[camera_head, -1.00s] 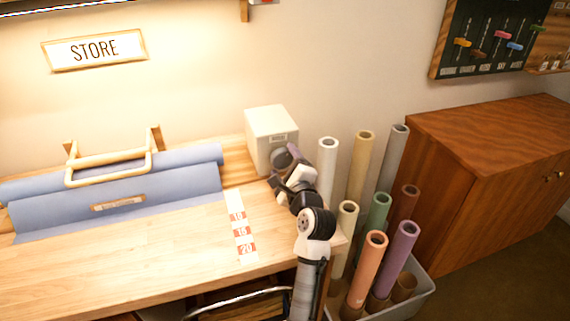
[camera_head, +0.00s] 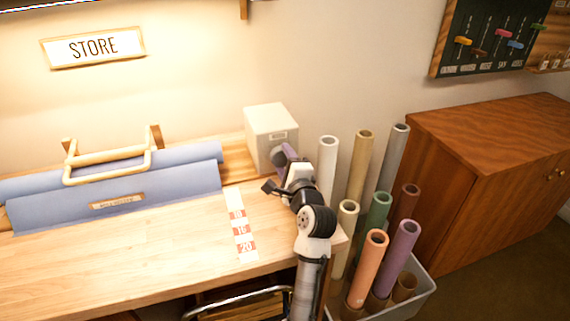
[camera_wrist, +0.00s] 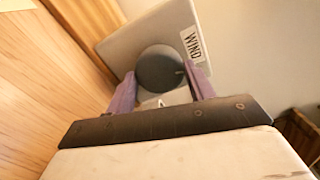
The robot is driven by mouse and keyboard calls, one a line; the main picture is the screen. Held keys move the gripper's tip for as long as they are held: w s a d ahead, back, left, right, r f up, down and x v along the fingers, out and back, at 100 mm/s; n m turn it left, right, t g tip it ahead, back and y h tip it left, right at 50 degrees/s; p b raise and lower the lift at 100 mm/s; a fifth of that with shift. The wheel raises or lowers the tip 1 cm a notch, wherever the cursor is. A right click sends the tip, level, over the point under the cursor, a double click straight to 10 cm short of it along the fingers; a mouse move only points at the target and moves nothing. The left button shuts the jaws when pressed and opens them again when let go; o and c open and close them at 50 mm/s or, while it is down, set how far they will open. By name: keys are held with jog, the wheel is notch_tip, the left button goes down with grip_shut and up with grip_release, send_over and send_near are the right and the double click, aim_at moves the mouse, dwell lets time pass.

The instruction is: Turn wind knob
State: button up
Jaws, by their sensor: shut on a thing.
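The wind knob (camera_wrist: 160,68) is a round dark grey knob on the face of a pale box (camera_wrist: 125,45) labelled "WIND" in the wrist view. In the head view my gripper (camera_head: 288,156) reaches the front of the box, with the wrist tilted.
A blue roll (camera_head: 110,195) lies under a wooden handle frame on the table (camera_head: 130,250). A strip marked with numbers (camera_head: 241,228) is left of my arm. A grey bin (camera_head: 420,295) of several coloured rolls stands to the right, beside a wooden cabinet (camera_head: 450,170).

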jog(key=shift+n+b, duration=0.35)
jog(key=shift+n, duration=0.95)
jog(key=o, duration=1)
jog(key=shift+c, duration=0.2)
jog(key=b+v, duration=0.3)
jog(key=v, duration=1.1)
jog(key=shift+w, duration=0.1)
